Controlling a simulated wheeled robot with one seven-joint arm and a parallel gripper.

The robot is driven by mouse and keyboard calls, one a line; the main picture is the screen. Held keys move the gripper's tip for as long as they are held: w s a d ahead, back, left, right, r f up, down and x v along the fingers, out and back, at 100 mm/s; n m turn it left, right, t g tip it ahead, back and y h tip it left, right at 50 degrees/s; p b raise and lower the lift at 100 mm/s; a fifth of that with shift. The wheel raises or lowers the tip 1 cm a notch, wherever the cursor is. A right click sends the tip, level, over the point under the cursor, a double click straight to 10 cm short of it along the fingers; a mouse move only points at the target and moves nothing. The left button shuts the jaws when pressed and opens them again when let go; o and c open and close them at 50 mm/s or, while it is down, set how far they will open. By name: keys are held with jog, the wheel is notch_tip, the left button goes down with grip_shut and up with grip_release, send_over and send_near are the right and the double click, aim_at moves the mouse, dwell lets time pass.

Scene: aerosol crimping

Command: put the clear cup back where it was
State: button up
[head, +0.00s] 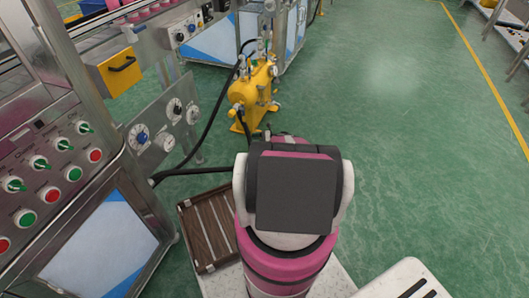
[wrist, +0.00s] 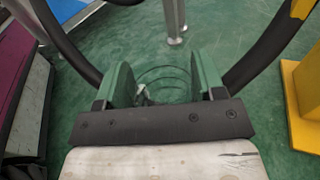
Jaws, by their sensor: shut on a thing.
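The clear cup (wrist: 165,76) shows in the wrist view as faint see-through rings between the two green fingers, with the green floor visible through it. My gripper (wrist: 164,84) is shut on the cup, one finger on each side. In the head view my own arm fills the lower middle, and neither the gripper nor the cup shows there. No spot where the cup stood before can be made out in either view.
A steel control cabinet (head: 75,165) with buttons stands at left. A yellow tank (head: 254,92) stands on the floor ahead, with black hoses (head: 212,105) running nearby. A brown slatted tray (head: 184,222) lies left of my arm. Green floor (head: 400,150) is clear at right.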

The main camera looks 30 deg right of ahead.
jog(key=f, duration=0.1)
jog(key=d+f, duration=0.1)
jog(key=f, duration=0.1)
jog(key=shift+s+d+f, duration=0.1)
jog(key=shift+s+d, duration=0.05)
jog(key=shift+d+f, duration=0.2)
jog(key=shift+f, duration=0.05)
jog(key=shift+w+d+f, duration=1.25)
jog(key=shift+d+f, duration=0.15)
jog(key=shift+f, duration=0.35)
jog(key=shift+w+d+f, duration=1.25)
jog(key=shift+d+f, duration=0.1)
jog(key=shift+f, duration=0.45)
jog(key=shift+w+d+f, duration=1.25)
jog(key=shift+d+f, duration=0.15)
jog(key=shift+f, duration=0.35)
jog(key=shift+f, duration=0.1)
jog(key=shift+f, duration=0.1)
jog(key=o, duration=1.1)
jog(key=shift+c, duration=0.2)
